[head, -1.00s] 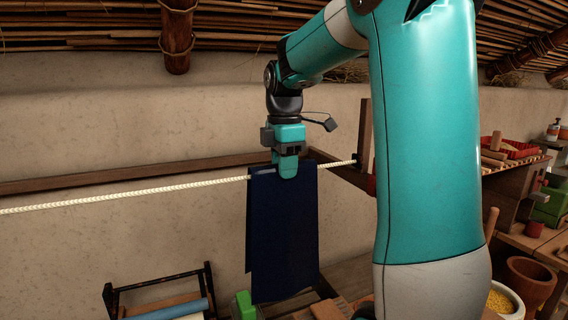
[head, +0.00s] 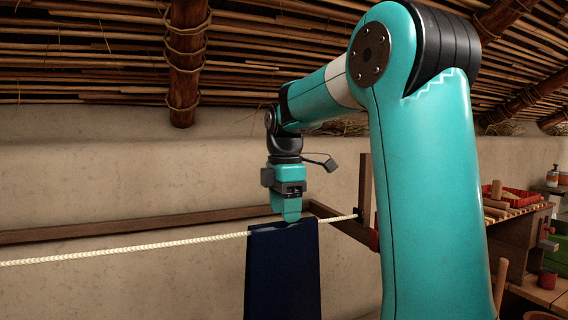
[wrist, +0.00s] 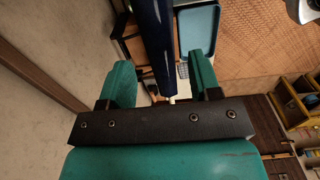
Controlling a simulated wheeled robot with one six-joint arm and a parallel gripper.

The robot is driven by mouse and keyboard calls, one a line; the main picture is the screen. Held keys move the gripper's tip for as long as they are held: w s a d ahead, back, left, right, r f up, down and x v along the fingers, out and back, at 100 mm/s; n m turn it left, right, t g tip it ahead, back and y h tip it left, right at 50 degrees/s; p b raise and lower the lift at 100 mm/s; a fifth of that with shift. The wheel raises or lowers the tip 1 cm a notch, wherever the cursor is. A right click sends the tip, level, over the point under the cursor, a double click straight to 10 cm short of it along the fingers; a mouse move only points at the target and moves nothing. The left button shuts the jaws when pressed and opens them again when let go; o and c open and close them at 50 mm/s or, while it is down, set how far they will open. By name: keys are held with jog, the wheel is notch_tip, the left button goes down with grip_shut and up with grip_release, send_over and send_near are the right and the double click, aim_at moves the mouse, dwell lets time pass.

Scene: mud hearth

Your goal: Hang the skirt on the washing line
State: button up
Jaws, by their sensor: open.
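The dark blue skirt (head: 283,275) hangs over the cream washing line (head: 130,249), near the line's right end. Its upper edge lies along the line, and its lower part runs out of the head view. My gripper (head: 289,214) points down just above the skirt's top edge, its fingertips close to the cloth. In the wrist view my gripper (wrist: 160,64) is open, with one finger on each side of the skirt (wrist: 156,40), which shows as a narrow dark strip. I see gaps between the fingers and the cloth there.
A wooden rail (head: 120,228) runs along the mud wall behind the line, and a wooden post (head: 365,185) stands at its right end. A red tray (head: 515,197) sits on a workbench at the right. A roof beam (head: 187,65) hangs overhead.

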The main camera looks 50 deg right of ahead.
notch_tip(320, 180, up, 14)
dwell(0.3)
jog(key=shift+a, duration=0.1)
jog(key=a+f+m+b, duration=0.2)
jog(key=a+f, duration=1.3)
jog(key=a, duration=0.2)
jog(key=s+a+f+m+y+b, duration=0.2)
jog(key=s+a+f+m+y, duration=0.1)
jog(key=s+a+f, duration=1)
jog(key=s+a+y, duration=0.1)
jog(key=s, duration=0.2)
jog(key=shift+a+f+m, duration=0.3)
jog(key=shift+f+m, duration=0.1)
